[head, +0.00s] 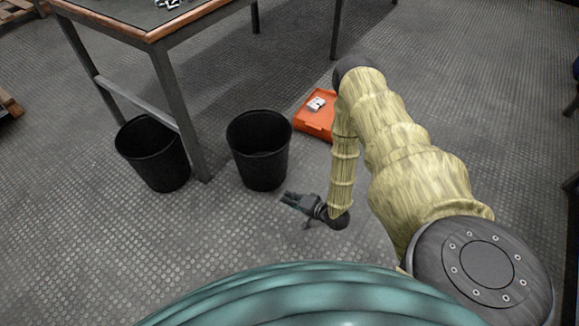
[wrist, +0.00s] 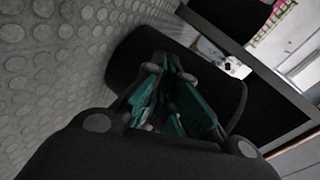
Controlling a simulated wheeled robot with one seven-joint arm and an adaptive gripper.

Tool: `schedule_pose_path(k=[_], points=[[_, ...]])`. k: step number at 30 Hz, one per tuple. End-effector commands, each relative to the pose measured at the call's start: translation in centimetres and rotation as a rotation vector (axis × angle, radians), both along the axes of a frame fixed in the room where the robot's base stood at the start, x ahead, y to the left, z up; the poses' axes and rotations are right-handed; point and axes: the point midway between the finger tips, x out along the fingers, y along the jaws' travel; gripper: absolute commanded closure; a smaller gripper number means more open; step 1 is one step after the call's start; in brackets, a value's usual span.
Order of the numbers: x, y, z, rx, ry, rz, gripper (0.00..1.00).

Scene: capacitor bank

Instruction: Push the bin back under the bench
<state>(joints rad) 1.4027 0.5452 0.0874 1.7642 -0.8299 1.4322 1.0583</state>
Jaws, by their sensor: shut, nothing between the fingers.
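Two black bins stand upright on the floor. One bin (head: 259,160) stands to the right of the bench's near leg, out in the open. The other bin (head: 153,160) is at the left, partly behind the bench's lower rail. The bench (head: 172,27) has a dark top with a wooden edge and grey legs. My gripper (head: 286,199) is low over the floor, shut and empty, just right of the middle bin's base and pointing towards it. I cannot tell whether it touches. In the wrist view, the teal fingers (wrist: 172,70) point at a large dark shape (wrist: 130,48), apparently that bin.
An orange box (head: 316,122) with a small white item (head: 316,103) lies on the floor behind my arm, right of the middle bin. A wooden pallet (head: 15,10) is at the far left back. The dimpled grey floor is clear at the front left.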

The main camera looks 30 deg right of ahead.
Motion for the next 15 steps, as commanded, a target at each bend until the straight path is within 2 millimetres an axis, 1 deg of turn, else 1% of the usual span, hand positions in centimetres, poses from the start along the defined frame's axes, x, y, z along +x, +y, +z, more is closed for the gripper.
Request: schedule_pose_path(k=[1,3,6,9,10,12,15], points=[[0.2,-2.7,-2.2,0.052,-0.049,-0.021,1.0],[0.3,-5.5,-2.9,0.133,-0.11,-0.029,1.0],[0.0,-8.9,-3.5,0.228,-0.175,-0.026,1.0],[-0.6,-11.3,-3.7,0.298,-0.216,-0.015,1.0],[-0.8,-11.9,-3.7,0.313,-0.225,-0.009,1.0],[-1.1,-12.8,-3.7,0.339,-0.237,-0.003,1.0],[-1.1,-13.2,-3.6,0.358,-0.247,0.004,1.0]])
